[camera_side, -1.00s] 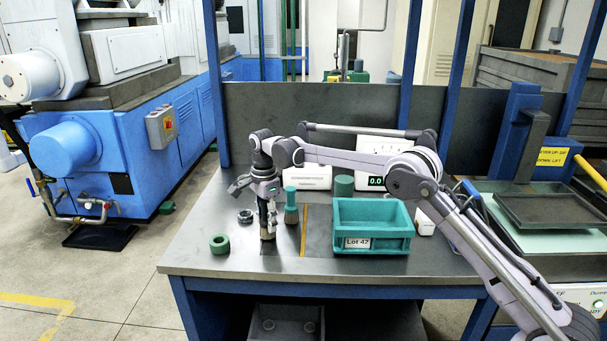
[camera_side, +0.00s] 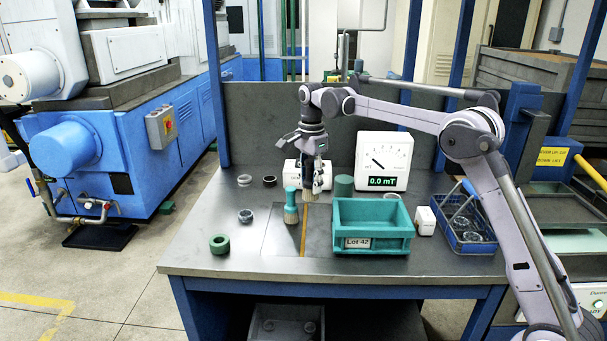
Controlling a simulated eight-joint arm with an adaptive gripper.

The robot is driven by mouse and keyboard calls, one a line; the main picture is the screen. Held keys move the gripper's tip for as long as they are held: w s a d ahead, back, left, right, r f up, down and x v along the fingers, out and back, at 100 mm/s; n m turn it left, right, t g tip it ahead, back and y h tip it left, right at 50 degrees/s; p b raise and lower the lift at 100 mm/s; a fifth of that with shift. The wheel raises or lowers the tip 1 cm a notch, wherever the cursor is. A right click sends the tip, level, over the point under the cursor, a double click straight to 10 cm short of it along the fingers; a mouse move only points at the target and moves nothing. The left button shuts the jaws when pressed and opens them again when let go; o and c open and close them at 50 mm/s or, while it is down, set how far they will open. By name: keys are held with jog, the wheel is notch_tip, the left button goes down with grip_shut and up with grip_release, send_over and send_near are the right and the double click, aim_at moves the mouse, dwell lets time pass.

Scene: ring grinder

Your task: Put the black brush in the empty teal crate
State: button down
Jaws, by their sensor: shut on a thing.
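My gripper (camera_side: 315,176) is shut on the black brush, holding it up above the bench, bristles down. The pale bristles of the black brush (camera_side: 310,196) show below the fingers; its dark handle is mostly hidden between them. The teal crate (camera_side: 391,245), labelled "Lot 42", stands on the bench to the right of the gripper. Its visible inside is empty. A teal-handled brush (camera_side: 291,206) with pale bristles stands upright just left of and below the held brush in the picture.
A green cylinder (camera_side: 343,187) and a meter (camera_side: 384,158) stand behind the crate. A white block (camera_side: 425,221) and a blue wire basket (camera_side: 470,244) holding rings are to its right. Several rings, including a green one (camera_side: 219,243), lie on the left of the bench.

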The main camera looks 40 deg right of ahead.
notch_tip(320, 180, up, 2)
send_over(371, 218)
jog(key=s+a, duration=0.1)
jog(key=a, duration=0.2)
jog(key=s+d+m, duration=0.1)
jog(key=s+d, duration=0.4)
jog(key=s, duration=0.6)
jog(key=shift+w+a+f, duration=1.2)
jog(key=shift+w+f, duration=0.25)
jog(key=shift+f, duration=0.45)
jog(key=shift+w+a+f, duration=1.2)
jog(key=shift+w+f, duration=0.25)
jog(key=shift+f, duration=0.45)
jog(key=shift+w+a+f, duration=1.2)
jog(key=shift+w+f, duration=0.25)
jog(key=shift+f, duration=0.45)
jog(key=c, duration=0.8)
grip_release()
jog(key=shift+f, duration=0.1)
